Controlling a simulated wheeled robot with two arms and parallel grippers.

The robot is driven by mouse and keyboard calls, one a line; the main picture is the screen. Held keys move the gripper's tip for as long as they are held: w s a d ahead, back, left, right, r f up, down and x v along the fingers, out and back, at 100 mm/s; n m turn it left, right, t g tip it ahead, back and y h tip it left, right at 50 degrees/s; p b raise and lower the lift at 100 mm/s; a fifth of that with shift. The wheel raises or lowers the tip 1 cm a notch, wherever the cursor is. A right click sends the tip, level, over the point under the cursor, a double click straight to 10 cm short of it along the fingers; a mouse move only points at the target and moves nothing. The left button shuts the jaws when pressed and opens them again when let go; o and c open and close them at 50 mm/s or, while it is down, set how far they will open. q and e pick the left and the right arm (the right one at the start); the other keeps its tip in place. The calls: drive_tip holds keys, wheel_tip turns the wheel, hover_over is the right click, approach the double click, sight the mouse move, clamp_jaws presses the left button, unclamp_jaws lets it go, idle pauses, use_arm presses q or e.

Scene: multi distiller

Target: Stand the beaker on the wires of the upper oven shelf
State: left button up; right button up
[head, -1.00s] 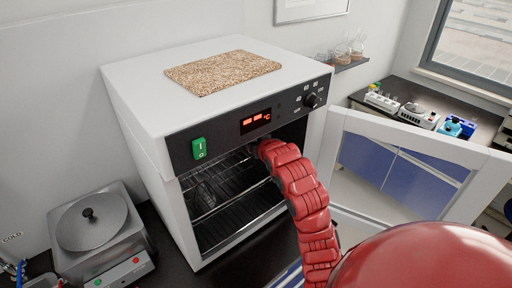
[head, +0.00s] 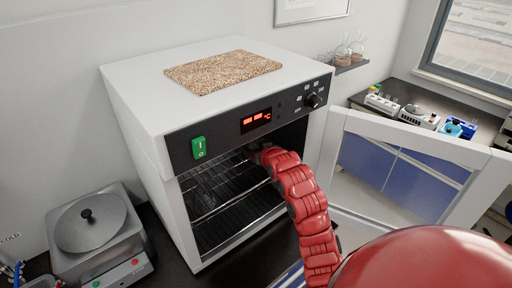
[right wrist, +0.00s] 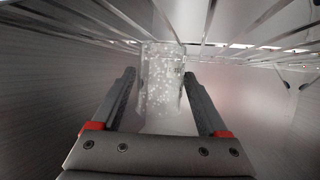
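The clear beaker (right wrist: 161,82) shows in the right wrist view between the two fingers of my right gripper (right wrist: 160,78). Its speckled wall lies close to both fingertips. I cannot tell whether the fingers press on it. The wires of the upper oven shelf (right wrist: 235,45) fan out around the beaker's far end; contact between beaker and wires is unclear. In the head view my right arm reaches into the open oven (head: 160,160), and its gripper is hidden inside. My left gripper is out of view.
The oven door (head: 335,165) stands open to the right of my arm. A lower rack (head: 235,220) lies beneath the upper shelf. A lidded metal bath (head: 95,240) stands left of the oven. The oven side walls are close around the gripper.

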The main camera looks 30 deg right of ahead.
drive_tip(key=shift+o, duration=0.5)
